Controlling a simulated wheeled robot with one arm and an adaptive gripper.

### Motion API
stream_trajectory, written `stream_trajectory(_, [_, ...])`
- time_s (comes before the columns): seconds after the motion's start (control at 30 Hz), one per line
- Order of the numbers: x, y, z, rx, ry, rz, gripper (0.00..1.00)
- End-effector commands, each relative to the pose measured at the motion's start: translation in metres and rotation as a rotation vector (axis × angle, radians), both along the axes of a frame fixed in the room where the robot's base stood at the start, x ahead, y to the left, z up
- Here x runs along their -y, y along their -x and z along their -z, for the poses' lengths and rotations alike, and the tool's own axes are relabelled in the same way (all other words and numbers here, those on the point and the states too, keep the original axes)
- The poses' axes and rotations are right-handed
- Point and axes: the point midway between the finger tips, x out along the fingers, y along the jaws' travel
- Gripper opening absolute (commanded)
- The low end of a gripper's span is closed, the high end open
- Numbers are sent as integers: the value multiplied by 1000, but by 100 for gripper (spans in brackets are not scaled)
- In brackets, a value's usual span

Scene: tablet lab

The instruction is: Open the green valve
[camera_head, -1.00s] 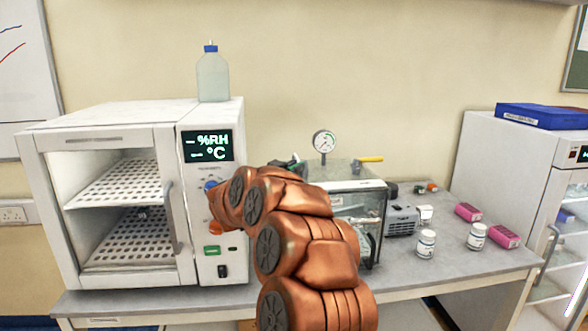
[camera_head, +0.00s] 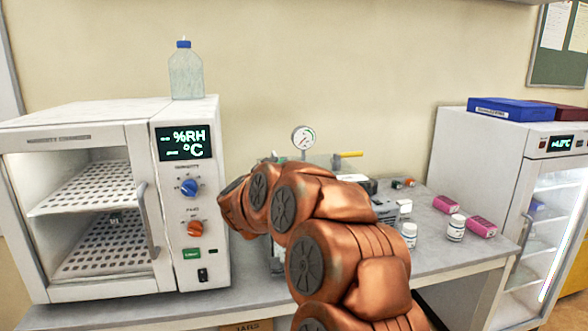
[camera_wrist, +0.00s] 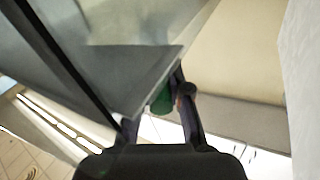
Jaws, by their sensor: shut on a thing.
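The green valve (camera_wrist: 161,101) shows in the wrist view as a small green handle between the fingers of my gripper (camera_wrist: 165,105). My gripper is shut on it, though its exact contact is partly hidden by a dark finger. In the head view my copper arm covers the gripper and most of the clear chamber that carries the valve. A round pressure gauge (camera_head: 303,138) rises above the chamber, and a yellow valve handle (camera_head: 349,155) sits to its right.
A white oven (camera_head: 80,127) with blue and orange knobs stands left of my arm, with a bottle (camera_head: 186,75) on top. A white fridge (camera_head: 480,150) stands beyond.

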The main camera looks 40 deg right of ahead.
Motion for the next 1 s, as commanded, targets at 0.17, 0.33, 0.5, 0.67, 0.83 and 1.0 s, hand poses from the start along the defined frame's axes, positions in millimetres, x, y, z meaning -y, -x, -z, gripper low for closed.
stream_trajectory(0.17, [-5, -2, 0, 0, -2, -21, 0])
stream_trajectory(0.33, [-5, -2, 0, 0, -2, -20, 0])
stream_trajectory(0.5, [-5, -2, 0, 0, -2, -20, 31])
stream_trajectory(0.67, [-4, -2, 0, -1, -3, -18, 42])
stream_trajectory(0.83, [-4, -2, 0, -1, -1, -18, 42])
stream_trajectory(1.0, [-8, 0, -1, 0, -2, -19, 42])
